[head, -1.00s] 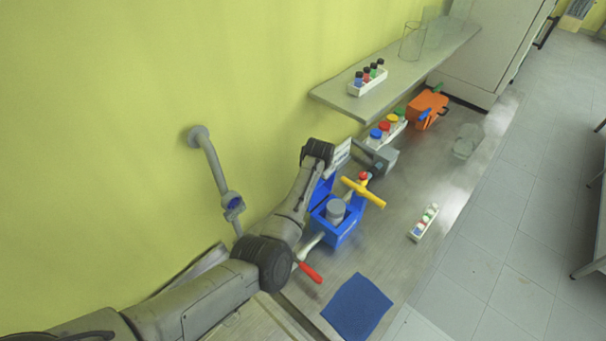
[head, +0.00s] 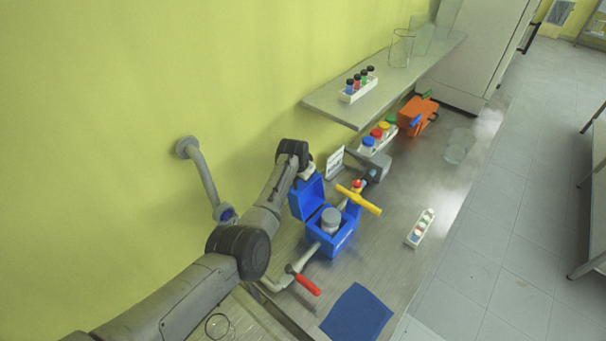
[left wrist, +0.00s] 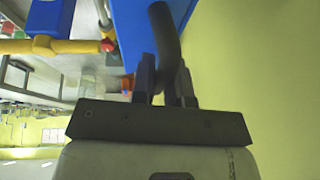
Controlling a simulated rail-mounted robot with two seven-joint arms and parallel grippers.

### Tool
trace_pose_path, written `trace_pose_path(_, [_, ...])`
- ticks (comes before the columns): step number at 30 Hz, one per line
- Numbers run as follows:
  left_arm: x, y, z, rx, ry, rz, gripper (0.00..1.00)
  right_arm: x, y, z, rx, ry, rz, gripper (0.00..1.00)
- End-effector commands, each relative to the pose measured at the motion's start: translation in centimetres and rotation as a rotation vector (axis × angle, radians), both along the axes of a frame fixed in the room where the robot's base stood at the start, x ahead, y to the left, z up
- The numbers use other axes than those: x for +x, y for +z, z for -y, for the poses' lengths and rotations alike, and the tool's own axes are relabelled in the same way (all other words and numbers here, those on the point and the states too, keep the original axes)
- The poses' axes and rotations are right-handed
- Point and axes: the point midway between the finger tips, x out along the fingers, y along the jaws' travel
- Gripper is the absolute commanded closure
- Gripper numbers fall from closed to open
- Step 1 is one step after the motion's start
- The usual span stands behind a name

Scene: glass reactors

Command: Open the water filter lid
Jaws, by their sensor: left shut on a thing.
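The water filter is a blue box (head: 343,239) on the bench in the head view. A grey cylinder (head: 331,218) shows inside its open top. Its blue lid (head: 307,198) stands raised on the wall side of the box. My left gripper (head: 304,173) is behind the lid's upper edge, with its fingers mostly hidden there. In the left wrist view, my left gripper (left wrist: 165,80) is shut on a dark curved handle (left wrist: 167,40) on the blue lid (left wrist: 135,28). My right gripper is in neither view.
A yellow-handled valve (head: 360,199) stands right beside the box. A red-handled lever (head: 307,285) and a blue mat (head: 357,313) lie nearer. A vial rack (head: 420,228) sits at the right. A shelf (head: 385,98) juts from the wall beyond.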

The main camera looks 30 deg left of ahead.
Motion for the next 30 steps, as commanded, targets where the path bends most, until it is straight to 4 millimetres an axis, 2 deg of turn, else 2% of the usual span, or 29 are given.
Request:
trace_pose_path(2, [0.0, -0.1, 0.1, -0.001, 0.001, -0.001, 1.00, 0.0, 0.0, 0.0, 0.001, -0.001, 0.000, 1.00])
trace_pose_path(3, [0.0, -0.1, 0.1, -0.001, 0.001, -0.001, 0.84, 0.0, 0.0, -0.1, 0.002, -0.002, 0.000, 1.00])
trace_pose_path(6, [0.0, -0.1, 0.1, -0.001, 0.001, -0.001, 0.75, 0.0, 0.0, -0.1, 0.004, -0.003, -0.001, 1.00])
trace_pose_path(17, [-0.1, 0.3, 0.1, 0.000, 0.000, 0.000, 0.75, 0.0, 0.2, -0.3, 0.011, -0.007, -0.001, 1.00])
trace_pose_path(23, [-0.8, 2.0, 0.2, 0.001, -0.001, 0.000, 0.75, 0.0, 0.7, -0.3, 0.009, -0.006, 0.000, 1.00])
trace_pose_path(30, [-2.3, 5.4, 0.5, 0.001, 0.000, 0.003, 0.75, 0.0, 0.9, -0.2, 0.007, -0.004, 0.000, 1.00])
